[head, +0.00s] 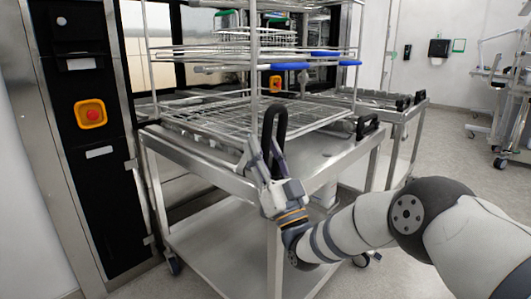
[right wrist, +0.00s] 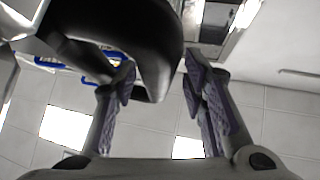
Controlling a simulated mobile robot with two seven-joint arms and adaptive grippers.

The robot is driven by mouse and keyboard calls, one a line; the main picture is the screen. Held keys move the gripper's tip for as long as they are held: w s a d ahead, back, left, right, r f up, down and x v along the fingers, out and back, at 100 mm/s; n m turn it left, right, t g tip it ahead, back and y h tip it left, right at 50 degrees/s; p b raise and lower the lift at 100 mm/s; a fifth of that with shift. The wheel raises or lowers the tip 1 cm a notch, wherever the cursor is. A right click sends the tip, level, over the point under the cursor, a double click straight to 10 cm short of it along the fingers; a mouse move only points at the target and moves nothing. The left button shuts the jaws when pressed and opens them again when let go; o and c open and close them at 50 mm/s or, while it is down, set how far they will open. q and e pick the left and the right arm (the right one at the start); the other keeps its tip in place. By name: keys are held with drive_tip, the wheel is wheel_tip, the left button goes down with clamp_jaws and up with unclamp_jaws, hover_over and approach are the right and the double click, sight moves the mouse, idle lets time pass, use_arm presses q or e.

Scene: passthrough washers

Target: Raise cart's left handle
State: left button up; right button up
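The cart (head: 215,165) is a steel trolley in front of the washer. Its left handle (head: 274,125) is a black loop standing upright at the cart's near edge. My right gripper (head: 264,158) is at the lower part of this handle, with its fingers pointing up. In the right wrist view the thick black handle (right wrist: 155,50) passes close to the left finger. A gap shows between the fingers of the gripper (right wrist: 160,88), so it is open. Whether a finger touches the handle I cannot tell. My left gripper is not in view.
The cart's other black handle (head: 367,126) sits lower at the right corner. A wire rack (head: 240,115) with blue-tipped parts stands on the cart. A black panel with a red button (head: 90,114) is at left. A second cart (head: 400,125) stands behind; floor is free at right.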

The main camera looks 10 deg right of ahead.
drive_tip(key=v, duration=1.2)
drive_tip(key=shift+f, duration=0.1)
